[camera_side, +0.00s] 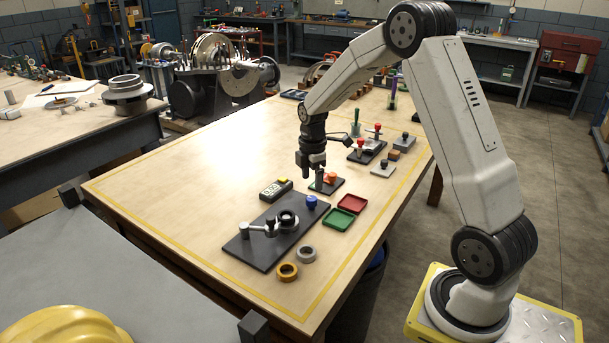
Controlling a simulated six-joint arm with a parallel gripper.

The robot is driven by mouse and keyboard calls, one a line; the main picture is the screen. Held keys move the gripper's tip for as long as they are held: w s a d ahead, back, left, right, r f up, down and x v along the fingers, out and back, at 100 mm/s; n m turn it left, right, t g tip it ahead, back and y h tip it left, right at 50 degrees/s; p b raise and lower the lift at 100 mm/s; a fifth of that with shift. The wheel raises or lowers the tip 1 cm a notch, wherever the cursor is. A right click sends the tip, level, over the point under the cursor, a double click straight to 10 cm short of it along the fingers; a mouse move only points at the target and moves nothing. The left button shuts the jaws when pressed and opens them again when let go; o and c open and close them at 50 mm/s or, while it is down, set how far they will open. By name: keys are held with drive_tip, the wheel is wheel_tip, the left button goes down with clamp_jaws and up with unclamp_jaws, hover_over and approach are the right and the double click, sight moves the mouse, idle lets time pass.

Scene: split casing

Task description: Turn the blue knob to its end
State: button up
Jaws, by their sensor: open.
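The blue knob (311,202) stands upright near the far right corner of a dark plate (262,247) on the wooden table. The plate also carries a black round part and a metal lever arm. My gripper (311,169) points down, behind the blue knob in this view and apart from it. It is open, and nothing shows between its fingers. Its tips are close to a small dark plate with an orange knob (331,177) and a green post; whether they touch the post is too small to tell. The knob's turn angle cannot be read.
Red (352,204) and green (338,219) trays lie right of the blue knob. A meter (275,190) lies to its left. Two rings (287,271) lie in front of the plate. Red-knobbed fixtures (366,151) stand farther back. The table's left half is clear.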

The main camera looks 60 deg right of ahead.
sight(312, 198)
drive_tip(key=shift+f, duration=3.1)
clamp_jaws()
